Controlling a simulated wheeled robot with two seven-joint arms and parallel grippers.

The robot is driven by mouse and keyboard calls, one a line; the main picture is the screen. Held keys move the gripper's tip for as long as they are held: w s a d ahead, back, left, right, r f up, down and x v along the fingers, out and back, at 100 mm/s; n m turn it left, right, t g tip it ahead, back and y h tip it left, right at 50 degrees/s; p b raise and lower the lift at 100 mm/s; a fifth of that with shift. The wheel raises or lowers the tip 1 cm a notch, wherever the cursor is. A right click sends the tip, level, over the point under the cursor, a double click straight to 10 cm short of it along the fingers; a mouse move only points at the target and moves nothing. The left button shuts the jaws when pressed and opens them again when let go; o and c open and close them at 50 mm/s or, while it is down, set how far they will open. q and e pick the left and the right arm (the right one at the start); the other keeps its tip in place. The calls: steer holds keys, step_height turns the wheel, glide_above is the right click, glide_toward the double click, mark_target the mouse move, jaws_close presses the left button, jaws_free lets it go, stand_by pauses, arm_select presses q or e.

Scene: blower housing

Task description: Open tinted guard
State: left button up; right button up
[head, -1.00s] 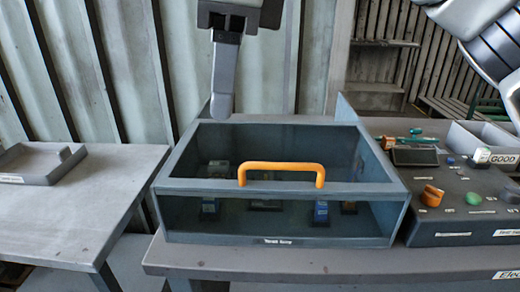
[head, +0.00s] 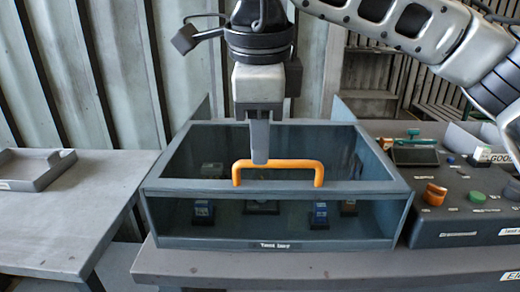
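The tinted guard (head: 210,184) is a dark see-through lid and front on a grey box in the middle of the head view. It is closed. An orange bar handle (head: 303,164) stands up from its front top edge. My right gripper (head: 260,158) points down from above, its visible finger overlapping the left half of the handle in the picture. I cannot tell whether it touches the handle. Only one finger shows clearly, so its opening cannot be judged. My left gripper is not in view.
Several small blue and orange parts (head: 320,214) sit inside the box behind the tinted front. A control panel (head: 440,225) with an orange knob and green button is close on the right. A side table with a grey tray (head: 35,168) stands at the left, mostly bare.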

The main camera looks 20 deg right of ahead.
steer(key=shift+w+d+f, duration=0.1)
steer(key=shift+w+f, duration=0.05)
steer(key=shift+f, duration=0.45)
steer(key=shift+w+f, duration=0.1)
steer(key=shift+f, duration=0.45)
